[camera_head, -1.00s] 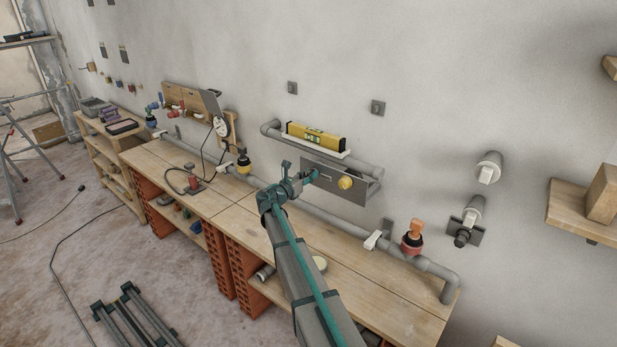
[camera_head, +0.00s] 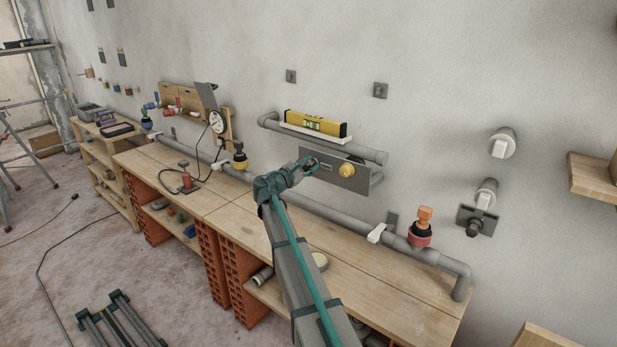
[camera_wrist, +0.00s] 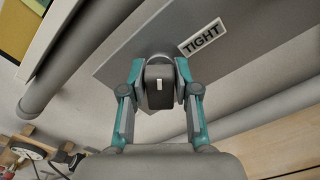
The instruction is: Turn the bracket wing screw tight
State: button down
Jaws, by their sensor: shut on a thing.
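The grey bracket plate (camera_head: 360,182) is on the wall under the pipe shelf and carries a yellow knob (camera_head: 347,170). In the wrist view the plate (camera_wrist: 112,72) bears a "TIGHT" label (camera_wrist: 201,37). The dark wing screw (camera_wrist: 158,97) has a short white mark and stands in front of the plate. My gripper (camera_wrist: 159,84) is shut on it, with one teal-and-grey finger on each side. In the head view my gripper (camera_head: 309,164) is at the plate's left part and hides most of the screw. I cannot tell how tightly the screw sits.
A yellow spirit level (camera_head: 315,123) lies on the shelf above the plate. A grey pipe (camera_head: 330,222) runs along the wall below, with a red-and-orange valve (camera_head: 421,232) to the right. The wooden bench (camera_head: 375,270) under my arm is mostly clear.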

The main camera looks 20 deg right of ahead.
jog(key=m+b, duration=0.3)
jog(key=b, duration=0.1)
jog(key=f+m+b, duration=0.1)
jog(key=m+b, duration=0.2)
jog(key=b, duration=0.1)
jog(key=shift+s+m, duration=0.1)
jog(key=shift+m, duration=0.2)
jog(key=m+b, duration=0.3)
jog(key=b, duration=0.1)
jog(key=shift+r+m+b, duration=0.1)
jog(key=shift+m+b, duration=0.25)
jog(key=shift+m, duration=0.05)
jog(key=c, duration=0.9)
grip_release()
jog(key=shift+r, duration=0.1)
jog(key=v, duration=1.2)
jog(key=shift+d, duration=0.1)
